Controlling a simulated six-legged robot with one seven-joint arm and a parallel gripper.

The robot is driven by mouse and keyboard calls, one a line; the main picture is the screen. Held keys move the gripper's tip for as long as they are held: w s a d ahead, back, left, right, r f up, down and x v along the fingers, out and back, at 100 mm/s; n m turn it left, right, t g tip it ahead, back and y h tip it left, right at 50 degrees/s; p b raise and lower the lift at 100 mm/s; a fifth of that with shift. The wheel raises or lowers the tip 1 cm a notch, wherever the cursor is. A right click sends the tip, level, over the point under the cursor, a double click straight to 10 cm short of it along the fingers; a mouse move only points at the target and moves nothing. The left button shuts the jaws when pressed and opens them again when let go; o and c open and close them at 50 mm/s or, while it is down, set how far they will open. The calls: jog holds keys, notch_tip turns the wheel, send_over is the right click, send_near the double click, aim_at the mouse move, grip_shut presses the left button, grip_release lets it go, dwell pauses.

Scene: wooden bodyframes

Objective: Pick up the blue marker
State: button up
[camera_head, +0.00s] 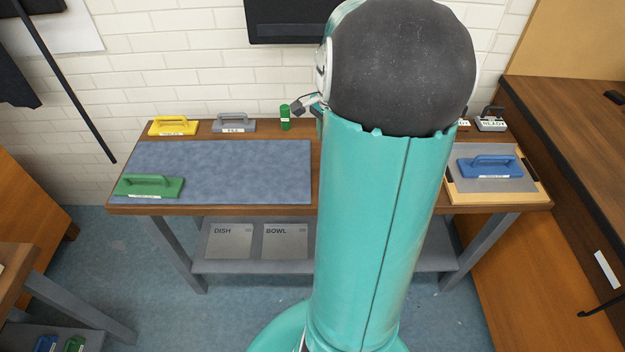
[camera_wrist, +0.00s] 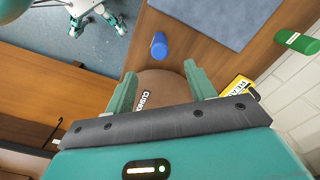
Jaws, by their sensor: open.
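The blue marker, a short blue cylinder (camera_wrist: 159,45), is on the brown wooden tabletop in the wrist view, close to the blue-grey mat. It lies just beyond my gripper's fingertips (camera_wrist: 161,68), roughly in line with the gap between them. My gripper is open, with its two teal fingers apart and no marker between them. The blue cylinder does not show in the head view, where my teal arm covers the middle of the table.
A green cylinder (camera_head: 285,117) stands at the table's back; a green one also shows in the wrist view (camera_wrist: 298,41). A yellow-handled block (camera_head: 173,126), a grey one, a green one (camera_head: 150,186) and a blue one (camera_head: 489,166) sit around. The mat (camera_head: 240,165) is mostly clear.

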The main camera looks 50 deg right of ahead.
jog(key=shift+s+d+f, duration=0.25)
jog(key=shift+d+f, duration=0.05)
jog(key=shift+f, duration=0.2)
notch_tip(320, 180, down, 7)
jog(key=shift+f, duration=0.1)
jog(key=shift+s+f, duration=0.1)
jog(key=shift+f, duration=0.4)
notch_tip(320, 180, down, 5)
jog(key=shift+r, duration=0.1)
jog(key=c, duration=1.1)
jog(key=shift+o, duration=0.2)
jog(key=shift+w, duration=0.2)
